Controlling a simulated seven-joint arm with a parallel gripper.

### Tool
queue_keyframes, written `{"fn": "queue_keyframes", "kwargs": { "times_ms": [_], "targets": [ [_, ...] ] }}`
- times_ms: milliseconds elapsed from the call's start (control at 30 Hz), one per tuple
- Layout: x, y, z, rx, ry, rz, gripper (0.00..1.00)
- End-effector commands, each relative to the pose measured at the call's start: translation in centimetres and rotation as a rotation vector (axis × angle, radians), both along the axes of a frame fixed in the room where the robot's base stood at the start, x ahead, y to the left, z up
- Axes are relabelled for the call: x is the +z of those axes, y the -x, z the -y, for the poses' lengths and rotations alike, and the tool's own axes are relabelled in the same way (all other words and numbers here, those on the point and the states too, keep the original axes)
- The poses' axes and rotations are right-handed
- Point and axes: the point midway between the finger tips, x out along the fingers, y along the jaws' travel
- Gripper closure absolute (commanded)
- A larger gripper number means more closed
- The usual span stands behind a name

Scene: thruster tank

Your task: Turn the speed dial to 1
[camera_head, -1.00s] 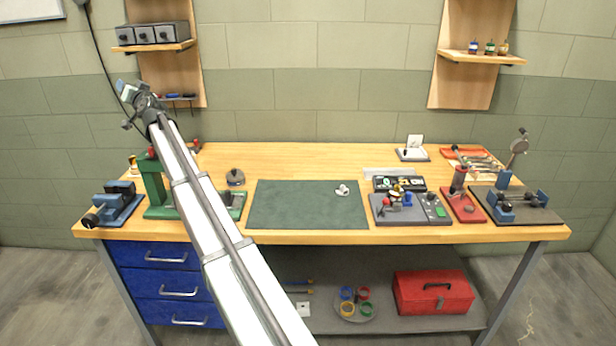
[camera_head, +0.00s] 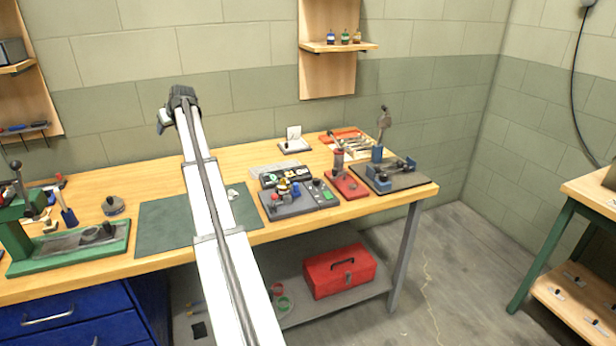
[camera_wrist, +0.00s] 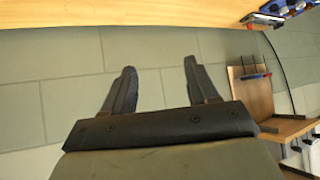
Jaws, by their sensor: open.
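A grey control unit (camera_head: 290,198) sits on the right half of the bench, with a red knob, a yellow-and-white part and a green button on it. A black unit (camera_head: 278,174) with small displays or markings lies just behind it. I cannot tell at this size which part is the speed dial or where it points. My gripper (camera_wrist: 160,75) is open and empty in the wrist view, its two dark fingers apart in front of the wall. In the head view my arm reaches up over the green mat, its end high against the wall, well away from the control unit.
A red clamp stand (camera_head: 346,183) stands right of the control unit, and a blue vise fixture (camera_head: 386,175) at the bench's right end. A white switch box (camera_head: 294,145) is behind. The green mat (camera_head: 160,222) is mostly bare. A green press (camera_head: 60,245) stands left.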

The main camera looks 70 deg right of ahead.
Motion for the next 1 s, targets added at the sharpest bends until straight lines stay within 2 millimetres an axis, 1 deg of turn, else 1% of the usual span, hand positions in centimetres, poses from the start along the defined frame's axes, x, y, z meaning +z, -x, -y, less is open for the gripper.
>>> {"fn": "queue_keyframes", "kwargs": {
  "times_ms": [33, 67, 100, 167, 200, 267, 300, 367, 400, 467, 500, 567, 600, 700, 800, 833, 900, 1000],
  "targets": [
    [-0.6, 2.7, 2.4, -0.017, -0.003, -0.049, 0.41],
    [-1.0, 4.2, 3.5, -0.024, -0.006, -0.079, 0.41],
    [-1.5, 6.3, 5.0, -0.035, -0.012, -0.119, 0.41],
    [-2.1, 9.5, 7.2, -0.049, -0.022, -0.18, 0.41],
    [-2.6, 11.7, 8.5, -0.061, -0.032, -0.22, 0.41],
    [-3.2, 15.1, 10.4, -0.075, -0.048, -0.28, 0.41],
    [-3.5, 17.4, 11.6, -0.087, -0.062, -0.319, 0.41],
    [-4.0, 21.0, 13.2, -0.103, -0.084, -0.376, 0.41],
    [-4.3, 23.4, 14.1, -0.114, -0.102, -0.414, 0.41],
    [-4.7, 27.0, 15.5, -0.131, -0.129, -0.469, 0.41],
    [-4.9, 29.5, 16.2, -0.142, -0.15, -0.505, 0.41],
    [-5.2, 33.1, 17.2, -0.158, -0.183, -0.555, 0.41],
    [-5.3, 35.3, 17.7, -0.168, -0.204, -0.587, 0.41],
    [-5.5, 40.3, 18.6, -0.189, -0.259, -0.654, 0.41],
    [-5.5, 44.1, 19.1, -0.204, -0.304, -0.702, 0.41],
    [-5.5, 45.0, 19.2, -0.209, -0.315, -0.712, 0.41],
    [-5.5, 46.5, 19.3, -0.215, -0.335, -0.73, 0.41],
    [-5.6, 47.7, 19.3, -0.22, -0.351, -0.746, 0.41]
  ]
}}
